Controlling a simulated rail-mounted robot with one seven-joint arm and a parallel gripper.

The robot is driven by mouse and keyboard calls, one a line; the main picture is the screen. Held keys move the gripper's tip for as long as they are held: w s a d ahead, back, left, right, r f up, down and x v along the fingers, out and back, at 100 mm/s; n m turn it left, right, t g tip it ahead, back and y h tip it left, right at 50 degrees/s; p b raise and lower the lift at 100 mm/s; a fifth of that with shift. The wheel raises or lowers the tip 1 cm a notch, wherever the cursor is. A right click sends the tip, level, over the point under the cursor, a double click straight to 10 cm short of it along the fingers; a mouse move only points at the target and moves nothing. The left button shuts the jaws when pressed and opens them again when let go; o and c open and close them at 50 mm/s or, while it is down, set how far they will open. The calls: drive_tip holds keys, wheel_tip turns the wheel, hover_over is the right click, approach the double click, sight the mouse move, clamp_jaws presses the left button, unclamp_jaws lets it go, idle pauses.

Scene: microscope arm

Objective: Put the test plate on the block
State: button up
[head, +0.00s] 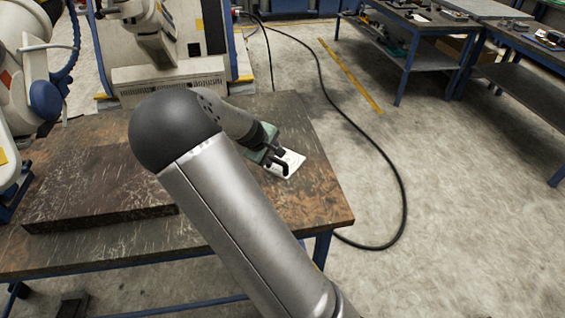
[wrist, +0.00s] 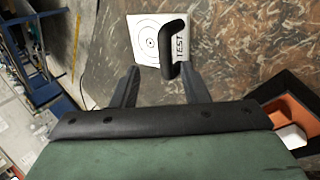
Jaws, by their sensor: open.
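The test plate (head: 291,166) is a white square lying on the table right of my arm in the head view. In the wrist view the test plate (wrist: 146,32) shows a ringed target, the word TEST and a raised black handle (wrist: 173,42). My gripper (wrist: 160,70) is open and empty, its fingers spread to either side of the handle's near end, apart from it. In the head view my gripper (head: 274,158) is just over the plate; handle and fingers are hard to separate there. The block (head: 95,187) is a wide, low, dark brown slab on the table's left, partly hidden by my arm.
The worn brown table (head: 318,203) has bare room around the plate. Its right edge is close, with a black cable (head: 400,180) on the floor beyond. White machinery (head: 165,60) stands behind. Workbenches (head: 430,50) stand at the upper right.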

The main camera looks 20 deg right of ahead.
sight(277, 160)
drive_tip(key=shift+a+f+p+x, duration=0.15)
drive_tip(key=shift+p+x, duration=0.25)
drive_tip(key=shift+x, duration=1.65)
drive_tip(key=shift+a+f+p+x, duration=0.15)
drive_tip(key=shift+p+x, duration=0.25)
drive_tip(key=shift+x, duration=1.65)
drive_tip(key=shift+r, duration=0.15)
clamp_jaws()
